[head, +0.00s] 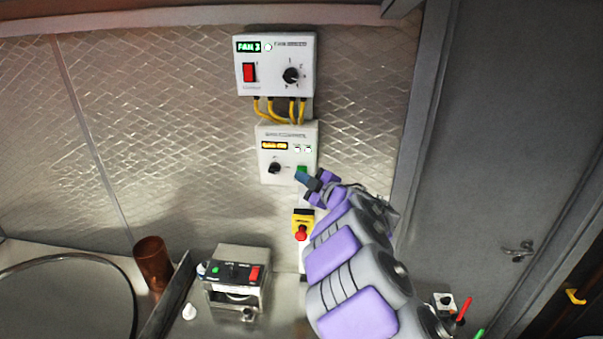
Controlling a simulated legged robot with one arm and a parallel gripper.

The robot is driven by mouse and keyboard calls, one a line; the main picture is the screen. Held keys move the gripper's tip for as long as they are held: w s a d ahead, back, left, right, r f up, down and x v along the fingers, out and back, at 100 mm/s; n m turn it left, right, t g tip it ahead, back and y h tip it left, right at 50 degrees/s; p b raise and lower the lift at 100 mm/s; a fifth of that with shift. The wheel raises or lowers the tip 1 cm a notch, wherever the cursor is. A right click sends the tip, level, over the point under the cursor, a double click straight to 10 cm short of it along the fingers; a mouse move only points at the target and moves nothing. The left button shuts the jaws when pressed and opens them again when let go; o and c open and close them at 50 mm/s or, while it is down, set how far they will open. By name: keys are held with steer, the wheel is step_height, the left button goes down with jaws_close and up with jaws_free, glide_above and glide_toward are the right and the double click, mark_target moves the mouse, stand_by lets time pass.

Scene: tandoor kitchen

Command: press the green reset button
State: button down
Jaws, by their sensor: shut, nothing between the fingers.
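The green reset button (302,169) is on the lower right of the lower white control box (274,152) on the wall. The box also has an amber display (274,145) and a black knob (275,168). My gripper (303,177) is shut and empty, with its tip at the button's lower edge in the picture. The tip covers part of the button. I cannot tell whether it touches the button or is a little in front of it.
Above is a fan box (275,65) with a red switch and yellow cables. Below is a red emergency stop (301,232) on a yellow plate. A steel device (237,285) and copper cup (152,263) stand on the counter. A grey door (500,150) is at right.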

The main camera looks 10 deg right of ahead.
steer(key=shift+s, duration=0.35)
steer(key=s, duration=0.1)
steer(key=s+a+b, duration=0.1)
steer(key=s, duration=0.2)
steer(key=shift+s+a, duration=0.35)
steer(key=shift+d+b, duration=0.1)
steer(key=shift+b, duration=0.25)
stand_by(0.3)
